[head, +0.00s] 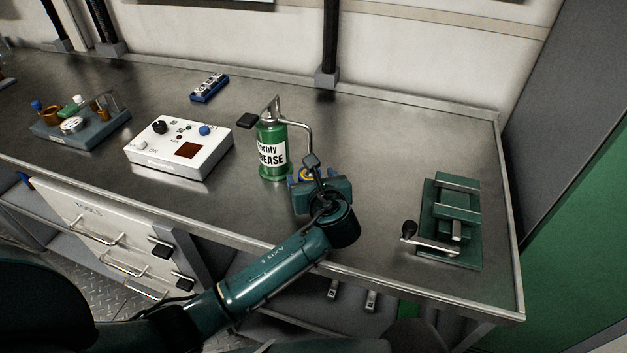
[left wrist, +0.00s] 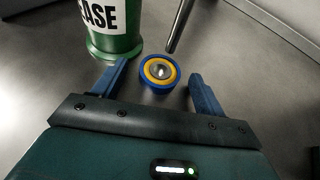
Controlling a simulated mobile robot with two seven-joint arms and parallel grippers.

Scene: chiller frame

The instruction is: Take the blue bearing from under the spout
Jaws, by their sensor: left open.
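The blue bearing (left wrist: 147,82) lies on the metal bench, with a yellow ring and a dark and silver centre. In the left wrist view it sits beyond and between the tips of my left gripper (left wrist: 158,80), which is open with blue fingers. In the head view the bearing (head: 307,174) is partly hidden by the gripper (head: 305,172). The green grease can (head: 272,152) stands just left of the bearing. Its spout (head: 306,132) curves down over the bearing's side; the spout tip (left wrist: 172,47) shows just behind the bearing. My right gripper is not seen.
A white control box (head: 180,148) stands left of the can. A green vise-like fixture (head: 451,222) with a crank is on the right. Bench between can and fixture is clear.

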